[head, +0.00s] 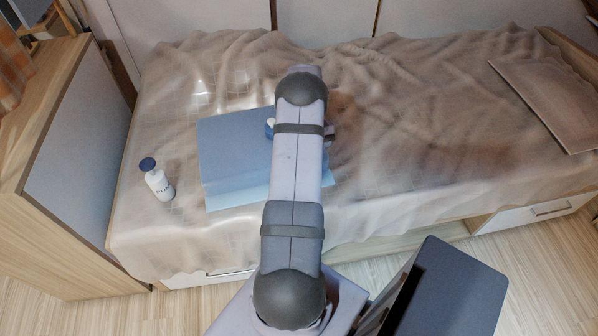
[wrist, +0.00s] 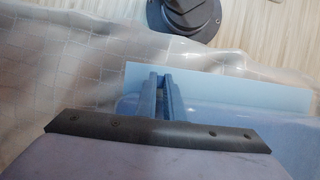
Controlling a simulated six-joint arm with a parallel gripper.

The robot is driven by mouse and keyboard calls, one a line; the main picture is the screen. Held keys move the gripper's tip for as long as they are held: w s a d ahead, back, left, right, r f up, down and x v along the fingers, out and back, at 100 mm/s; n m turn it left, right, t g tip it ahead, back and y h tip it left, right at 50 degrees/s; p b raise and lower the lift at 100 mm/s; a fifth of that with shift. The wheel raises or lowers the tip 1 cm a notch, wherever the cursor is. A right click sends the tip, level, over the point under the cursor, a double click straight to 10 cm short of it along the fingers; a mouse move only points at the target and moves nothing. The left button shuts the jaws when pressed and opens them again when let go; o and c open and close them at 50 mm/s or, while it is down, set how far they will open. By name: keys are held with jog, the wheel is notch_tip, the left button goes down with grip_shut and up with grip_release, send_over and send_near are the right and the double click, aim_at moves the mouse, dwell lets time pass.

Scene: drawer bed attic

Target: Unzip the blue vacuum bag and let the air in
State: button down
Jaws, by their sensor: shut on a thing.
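The blue vacuum bag (head: 236,150) lies flat on the bed, with a paler strip along its near edge. My arm covers its middle and right part in the head view. My gripper (wrist: 157,78) shows in the wrist view, its two fingers close together over the pale strip (wrist: 230,88), near one end of it. The gripper is shut on a small part at the bag's edge. I cannot tell the zip slider from the fingers. In the head view the fingertips are hidden behind my arm.
A wooden cabinet (head: 75,150) borders the bed on the left. A flat brown panel (head: 550,100) lies at the right. The blanket right of my arm is clear.

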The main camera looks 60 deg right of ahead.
jog(key=shift+s+d, duration=0.2)
jog(key=shift+d, duration=0.05)
jog(key=c, duration=1.8)
grip_release()
jog(key=shift+c, duration=0.2)
jog(key=shift+w+r, duration=0.1)
jog(key=shift+r, duration=0.05)
jog(key=shift+w+d+r+p, duration=0.15)
jog(key=shift+w+r+p, duration=0.1)
jog(key=shift+r+p, duration=0.3)
jog(key=shift+s+p+v, duration=0.1)
jog(key=shift+p+v, duration=0.7)
jog(key=shift+v, duration=0.85)
jog(key=shift+s+p+v, duration=0.15)
jog(key=shift+p+v, duration=0.65)
jog(key=shift+v, duration=0.8)
jog(key=shift+r, duration=0.1)
